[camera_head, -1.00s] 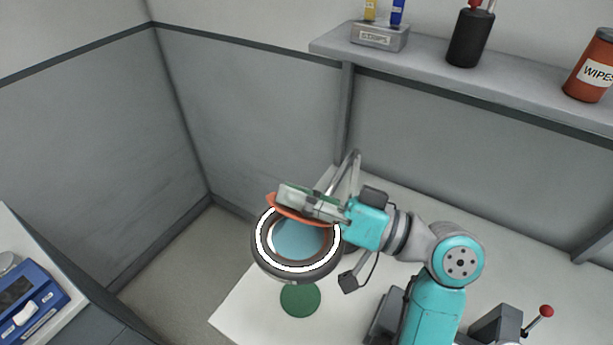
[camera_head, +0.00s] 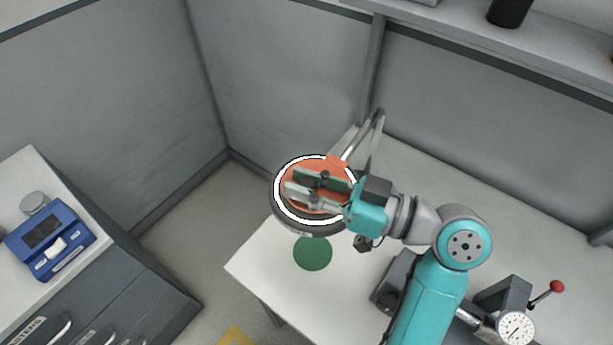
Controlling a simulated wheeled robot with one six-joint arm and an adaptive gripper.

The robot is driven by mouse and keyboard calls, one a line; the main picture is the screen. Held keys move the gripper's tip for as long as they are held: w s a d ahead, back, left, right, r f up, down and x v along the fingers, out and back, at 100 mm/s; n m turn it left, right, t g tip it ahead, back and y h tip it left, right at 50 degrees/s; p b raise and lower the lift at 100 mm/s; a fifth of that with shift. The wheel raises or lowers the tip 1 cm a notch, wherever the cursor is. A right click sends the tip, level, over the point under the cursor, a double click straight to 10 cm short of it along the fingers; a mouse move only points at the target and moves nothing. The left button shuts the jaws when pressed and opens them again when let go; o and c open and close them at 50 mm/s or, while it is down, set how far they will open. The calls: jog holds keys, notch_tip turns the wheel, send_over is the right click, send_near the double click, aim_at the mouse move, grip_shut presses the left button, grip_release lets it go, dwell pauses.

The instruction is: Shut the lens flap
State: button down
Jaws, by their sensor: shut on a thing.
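The lens flap (camera_head: 337,163) is an orange disc lying over the ring-lit magnifier lamp (camera_head: 279,203). It fills most of the inside of the glowing white ring, and no blue lens shows. Whether it touches the rim all round cannot be told. My gripper (camera_head: 312,186) is over the flap, reaching in from the right. Its fingers are shut on the flap, near a small dark knob; the exact contact is partly hidden by the fingers.
The lamp's bent metal arm (camera_head: 369,135) rises behind the flap. A green disc (camera_head: 313,253) lies on the white table (camera_head: 262,262) below. A dial gauge (camera_head: 516,328) and a red-knobbed lever (camera_head: 557,287) stand at right. A blue device (camera_head: 50,238) is on the left counter.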

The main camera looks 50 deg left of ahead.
dwell(0.3)
jog(key=c, duration=1)
grip_release()
jog(key=v, duration=1.2)
